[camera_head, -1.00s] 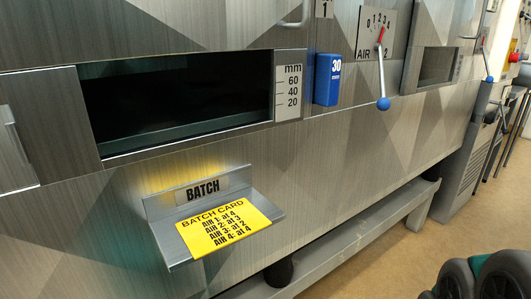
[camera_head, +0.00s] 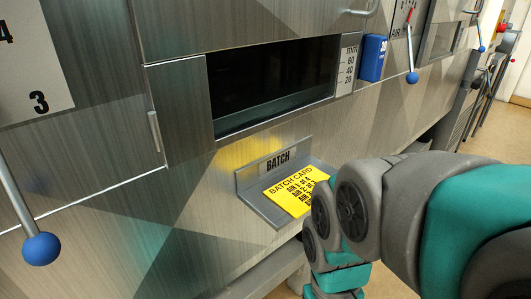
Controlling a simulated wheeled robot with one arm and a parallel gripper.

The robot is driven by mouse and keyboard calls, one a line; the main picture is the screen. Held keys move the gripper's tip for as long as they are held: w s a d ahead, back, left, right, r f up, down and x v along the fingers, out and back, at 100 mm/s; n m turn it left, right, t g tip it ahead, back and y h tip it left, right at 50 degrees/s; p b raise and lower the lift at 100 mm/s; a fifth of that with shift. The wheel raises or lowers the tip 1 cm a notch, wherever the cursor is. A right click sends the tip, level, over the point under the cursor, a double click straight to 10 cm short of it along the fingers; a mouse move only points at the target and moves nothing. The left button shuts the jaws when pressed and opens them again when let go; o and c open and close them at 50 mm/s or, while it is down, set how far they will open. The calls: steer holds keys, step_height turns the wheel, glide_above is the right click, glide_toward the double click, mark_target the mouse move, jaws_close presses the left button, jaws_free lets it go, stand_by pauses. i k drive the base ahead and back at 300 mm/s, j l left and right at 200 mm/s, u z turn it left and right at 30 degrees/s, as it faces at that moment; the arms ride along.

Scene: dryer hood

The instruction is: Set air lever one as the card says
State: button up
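The yellow batch card (camera_head: 294,190) lies on a grey shelf marked BATCH (camera_head: 278,162). Its first line appears to read AIR 1 at 4, and it was clearer a second ago; my arm covers its lower right. At the left edge is a lever with a blue ball (camera_head: 41,249) on a slanted rod, hanging low. Above it a pale scale plate (camera_head: 40,65) shows 4 and 3. The lever's pivot, pointer and name are out of frame. My arm fills the lower right; my gripper is out of view.
Another blue-ball lever (camera_head: 412,77) hangs below a plate marked AIR at upper right; it was labelled AIR 2 earlier. Between the levers are a dark open slot (camera_head: 275,85), an mm scale (camera_head: 347,66) and a blue box (camera_head: 372,57). The shelf juts from the panel.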

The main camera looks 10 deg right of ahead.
mark_target(481, 49)
steer(key=z, duration=1.55)
